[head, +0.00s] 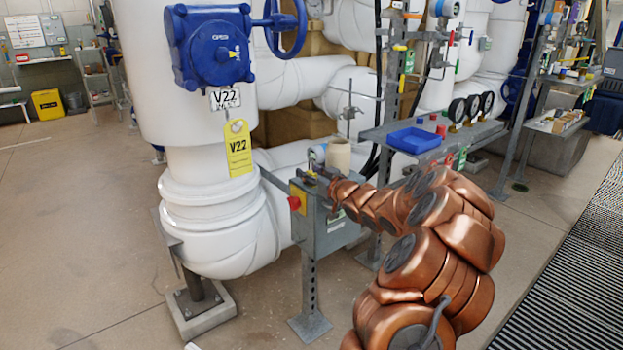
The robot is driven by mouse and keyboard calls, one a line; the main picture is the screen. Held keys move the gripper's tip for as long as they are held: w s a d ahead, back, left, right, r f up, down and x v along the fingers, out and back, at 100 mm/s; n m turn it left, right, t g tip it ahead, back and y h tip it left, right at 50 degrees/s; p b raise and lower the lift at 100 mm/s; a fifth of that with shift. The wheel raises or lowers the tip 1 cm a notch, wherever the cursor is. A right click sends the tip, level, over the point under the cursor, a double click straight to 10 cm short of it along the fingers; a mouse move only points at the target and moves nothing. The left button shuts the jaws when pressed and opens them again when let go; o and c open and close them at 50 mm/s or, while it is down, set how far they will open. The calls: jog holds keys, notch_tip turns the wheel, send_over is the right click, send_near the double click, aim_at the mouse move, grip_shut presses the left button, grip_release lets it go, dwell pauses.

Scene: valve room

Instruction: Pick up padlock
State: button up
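I cannot make out a padlock for certain in the head view. My copper-coloured arm reaches from the lower right to the top of a grey box on a post (331,232). My gripper (318,172) is at the box's upper edge, small and dark. I cannot tell whether its fingers are apart or hold anything. Just behind it are a small round grey-blue item (316,152) and a cream cylinder (339,154). A red knob on a yellow plate (295,202) is on the box's left side. My arm hides part of the box's right side.
A grey shelf (379,134) behind my arm bears a blue tray (414,140), small red items and gauges. The floor at left is open.

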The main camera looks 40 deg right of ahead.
grip_shut()
jog(key=shift+r, duration=0.1)
dwell(0.4)
jog(key=s+p, duration=0.4)
jog(key=s, duration=1.4)
jog(key=shift+a, duration=0.2)
